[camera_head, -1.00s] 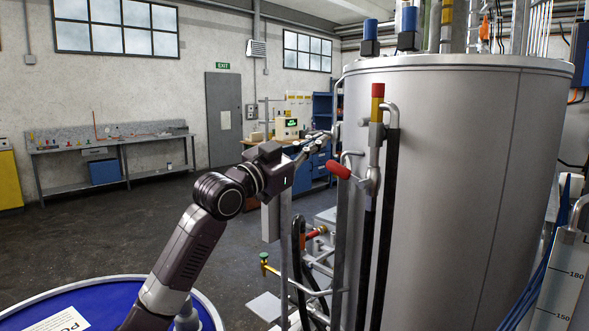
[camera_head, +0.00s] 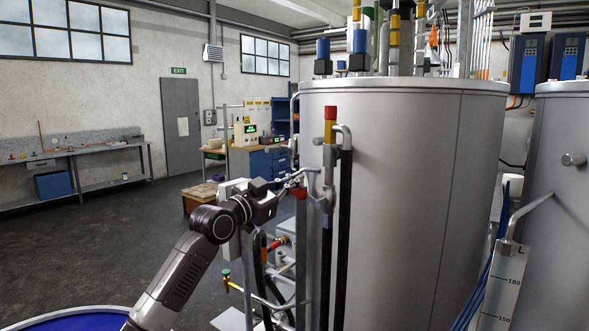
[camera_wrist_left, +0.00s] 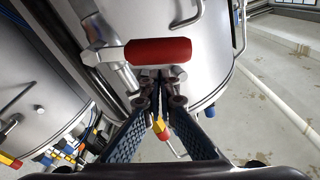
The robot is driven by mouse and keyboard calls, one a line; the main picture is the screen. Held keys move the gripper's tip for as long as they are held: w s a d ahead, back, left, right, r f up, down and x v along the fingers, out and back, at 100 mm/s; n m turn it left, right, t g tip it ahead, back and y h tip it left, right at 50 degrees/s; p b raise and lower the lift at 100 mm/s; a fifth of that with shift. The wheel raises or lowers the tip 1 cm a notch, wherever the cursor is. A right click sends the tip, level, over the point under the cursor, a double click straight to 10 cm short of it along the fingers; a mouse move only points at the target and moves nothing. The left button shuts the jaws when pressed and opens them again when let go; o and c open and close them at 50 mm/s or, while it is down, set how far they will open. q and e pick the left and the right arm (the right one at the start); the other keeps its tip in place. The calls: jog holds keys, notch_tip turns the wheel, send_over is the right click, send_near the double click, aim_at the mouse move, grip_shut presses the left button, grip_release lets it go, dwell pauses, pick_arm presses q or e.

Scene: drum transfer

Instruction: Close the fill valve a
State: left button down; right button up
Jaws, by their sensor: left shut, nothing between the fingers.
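The fill valve's red handle (camera_head: 298,192) sticks out to the left from the metal valve body (camera_head: 326,200) on the pipe in front of the large steel tank. In the left wrist view the red handle (camera_wrist_left: 158,50) lies across the picture, just beyond the fingertips, with its metal stem at its left. My left gripper (camera_head: 303,174) is at the handle, its fingers appearing just above it. In the wrist view its fingertips (camera_wrist_left: 160,82) are together and empty, just below the handle; I cannot tell whether they touch it. My right gripper is not in view.
The steel tank (camera_head: 405,190) fills the middle. Black hoses (camera_head: 345,250) hang below the valve, with lower pipes and a green-knobbed tap (camera_head: 226,276) nearby. A blue drum (camera_head: 80,322) stands at the lower left. Open floor (camera_head: 90,250) lies to the left.

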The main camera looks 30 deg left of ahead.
aim_at(291, 192)
pick_arm(q)
jog(key=shift+a+f, duration=0.2)
jog(key=shift+f, duration=0.2)
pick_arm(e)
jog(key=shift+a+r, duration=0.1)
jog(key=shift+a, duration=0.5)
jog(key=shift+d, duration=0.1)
pick_arm(q)
jog(key=f+n, duration=0.1)
jog(key=a+f+n+b, duration=0.1)
jog(key=n, duration=0.1)
jog(key=shift+a+f+y, duration=0.15)
jog(key=shift+f+y, duration=0.25)
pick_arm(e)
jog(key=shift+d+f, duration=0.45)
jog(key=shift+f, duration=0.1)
